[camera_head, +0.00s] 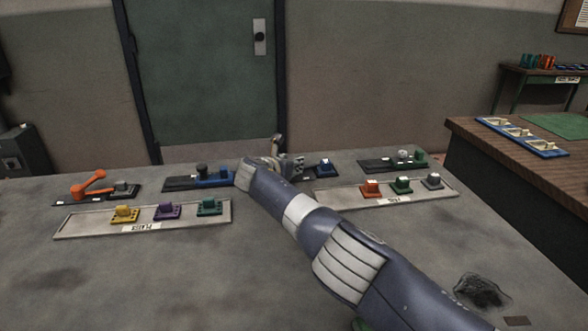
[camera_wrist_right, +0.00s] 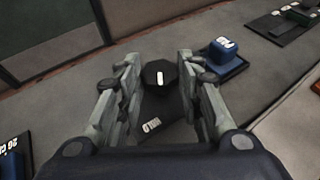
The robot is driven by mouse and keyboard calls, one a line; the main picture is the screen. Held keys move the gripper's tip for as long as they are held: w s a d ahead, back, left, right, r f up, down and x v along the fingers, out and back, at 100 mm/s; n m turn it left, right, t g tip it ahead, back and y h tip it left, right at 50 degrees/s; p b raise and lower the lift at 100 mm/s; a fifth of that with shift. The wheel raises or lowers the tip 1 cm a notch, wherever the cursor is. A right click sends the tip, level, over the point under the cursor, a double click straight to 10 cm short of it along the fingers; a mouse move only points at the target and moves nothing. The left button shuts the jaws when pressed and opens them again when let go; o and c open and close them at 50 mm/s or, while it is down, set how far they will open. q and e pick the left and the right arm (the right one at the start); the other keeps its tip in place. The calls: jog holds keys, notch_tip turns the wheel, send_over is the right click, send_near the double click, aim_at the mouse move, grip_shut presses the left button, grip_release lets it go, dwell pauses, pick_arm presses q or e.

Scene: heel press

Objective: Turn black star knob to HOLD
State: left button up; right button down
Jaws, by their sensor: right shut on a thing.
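The black star knob (camera_wrist_right: 160,72) stands between my right fingers in the right wrist view, with a short white mark on its top. The white mark runs nearly up and down in that view. A dark base plate with a white label (camera_wrist_right: 151,125), which seems to read HOLD, lies on the near side of the knob. My right gripper (camera_wrist_right: 160,85) is shut on the knob, one finger on each side. In the head view my right gripper (camera_head: 276,160) reaches the back row of the table and hides the knob. My left gripper is not in view.
A blue block (camera_head: 325,168) stands just right of the gripper, and another blue block (camera_head: 215,178) with a dark knob (camera_head: 201,170) stands left. An orange lever (camera_head: 90,185) is farther left. Front trays (camera_head: 75,226) hold coloured blocks. The front left table is clear.

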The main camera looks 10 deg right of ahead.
jog(key=shift+r, duration=0.2)
jog(key=c, duration=1.3)
grip_release()
jog(key=shift+o, duration=1)
jog(key=shift+f, duration=0.15)
jog(key=shift+a, duration=0.1)
jog(key=shift+s+a, duration=0.25)
jog(key=shift+s, duration=0.05)
jog(key=shift+r+v, duration=0.2)
jog(key=shift+v, duration=5.4)
jog(key=shift+d, duration=0.15)
